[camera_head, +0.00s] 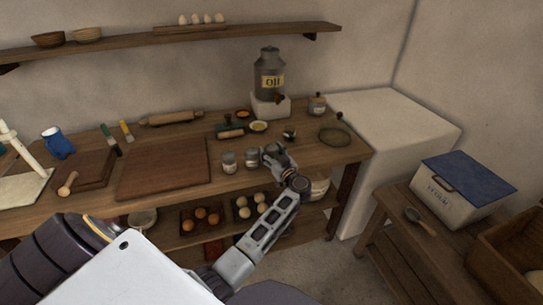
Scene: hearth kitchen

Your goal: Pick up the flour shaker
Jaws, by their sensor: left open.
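Two small grey shakers stand side by side on the wooden table: a left shaker (229,163) and a right shaker (252,158). Their labels are too small to read, so I cannot tell which holds flour. My left gripper (272,153) is open, just to the right of the right shaker at the table's front edge. The gripper partly hides what lies behind it, and I cannot tell whether it touches the shaker. My right gripper is not in view.
A large wooden board (163,168) lies left of the shakers. An oil can (269,74) stands behind on a white block (270,106). A shelf below holds eggs (200,215). A blue-lidded flour box (448,195) stands on a side table at the right.

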